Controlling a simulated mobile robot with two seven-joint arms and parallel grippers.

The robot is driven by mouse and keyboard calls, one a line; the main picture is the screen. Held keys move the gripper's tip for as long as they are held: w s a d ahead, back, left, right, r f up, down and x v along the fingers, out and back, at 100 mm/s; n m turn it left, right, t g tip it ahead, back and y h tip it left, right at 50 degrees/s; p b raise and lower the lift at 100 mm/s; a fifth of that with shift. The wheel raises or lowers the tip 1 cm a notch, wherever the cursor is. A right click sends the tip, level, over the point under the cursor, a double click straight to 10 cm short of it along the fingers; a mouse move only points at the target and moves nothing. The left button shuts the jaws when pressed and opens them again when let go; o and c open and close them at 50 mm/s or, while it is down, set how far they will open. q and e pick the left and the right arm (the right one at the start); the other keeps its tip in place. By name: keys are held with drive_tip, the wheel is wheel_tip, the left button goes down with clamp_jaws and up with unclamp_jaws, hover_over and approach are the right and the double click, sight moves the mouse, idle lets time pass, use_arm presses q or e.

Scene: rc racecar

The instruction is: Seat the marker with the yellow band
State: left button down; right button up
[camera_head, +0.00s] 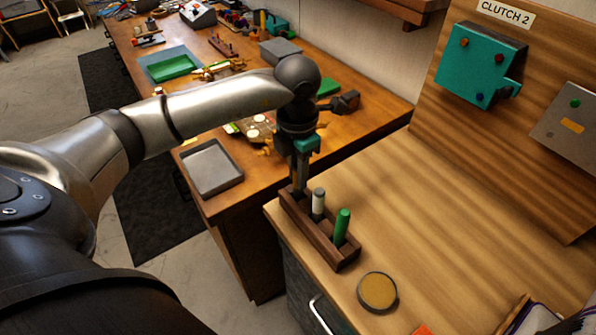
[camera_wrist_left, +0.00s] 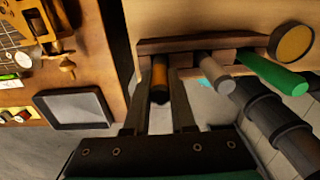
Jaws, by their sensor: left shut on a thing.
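A dark wooden rack (camera_head: 325,244) stands at the near left corner of the light wooden bench. A grey-white marker (camera_head: 318,204) and a green marker (camera_head: 342,226) stand in it. My left gripper (camera_head: 299,184) points down at the rack's far end. In the left wrist view its fingers (camera_wrist_left: 160,102) are shut on a dark marker with a yellow-orange band (camera_wrist_left: 160,74). This marker lines up with the rack's end place, beside the grey-white one. How deep it sits cannot be told. My right gripper is not in view.
A round tan-topped disc (camera_head: 377,291) lies near the rack. A teal box (camera_head: 480,64) and a grey plate (camera_head: 568,122) are on the upright wooden panel. A grey tray (camera_head: 212,167) lies on the other, cluttered bench. The light bench's middle is clear.

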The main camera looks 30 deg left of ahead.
use_arm(q)
drive_tip(key=shift+f, duration=0.4)
drive_tip(key=c, duration=0.7)
unclamp_jaws()
wheel_tip(320, 180, up, 15)
drive_tip(key=shift+r, duration=0.1)
drive_tip(key=shift+s, duration=0.1)
